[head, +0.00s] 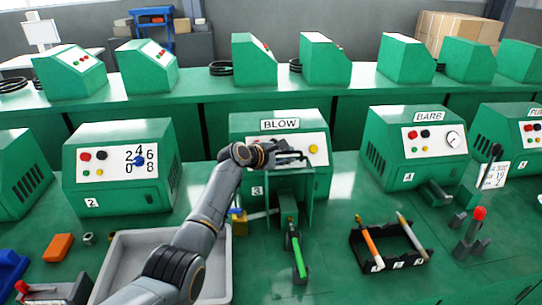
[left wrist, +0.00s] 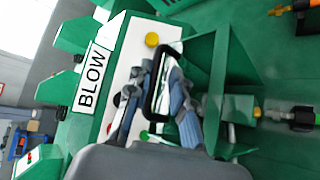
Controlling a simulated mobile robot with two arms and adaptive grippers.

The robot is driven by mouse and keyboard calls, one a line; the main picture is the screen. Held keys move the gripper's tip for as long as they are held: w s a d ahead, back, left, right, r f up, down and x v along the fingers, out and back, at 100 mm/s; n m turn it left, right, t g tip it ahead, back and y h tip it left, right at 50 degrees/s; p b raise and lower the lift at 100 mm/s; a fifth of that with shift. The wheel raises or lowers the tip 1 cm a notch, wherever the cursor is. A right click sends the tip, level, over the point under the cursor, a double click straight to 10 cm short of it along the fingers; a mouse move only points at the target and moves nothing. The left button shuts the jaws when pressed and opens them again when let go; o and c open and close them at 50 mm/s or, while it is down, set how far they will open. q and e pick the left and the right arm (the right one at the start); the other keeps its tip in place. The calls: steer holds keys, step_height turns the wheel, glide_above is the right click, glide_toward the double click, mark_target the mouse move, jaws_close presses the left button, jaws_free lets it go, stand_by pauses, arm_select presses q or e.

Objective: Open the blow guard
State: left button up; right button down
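The blow machine (head: 236,128) is a green box labelled BLOW with a white front panel. Its green guard (head: 311,205) stands low in front of it, with a black loop handle (head: 292,154) near its top edge. My left gripper (head: 277,153) is at that handle. In the left wrist view the fingers (left wrist: 157,68) lie on either side of the black handle (left wrist: 152,98), their tips fairly close together. Whether they press on it cannot be told. The guard also shows there as green plates (left wrist: 219,70). My right gripper is not in view.
A grey tray (head: 122,258) lies under my left arm. A green-handled tool (head: 299,258) projects forward below the guard. A black rack (head: 366,257) with two pen-like tools stands to the right. The barb machine (head: 392,148) is beyond it. A yellow knob (left wrist: 152,39) sits close to the handle.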

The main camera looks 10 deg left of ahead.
arm_select(q)
steer(key=v, duration=1.1)
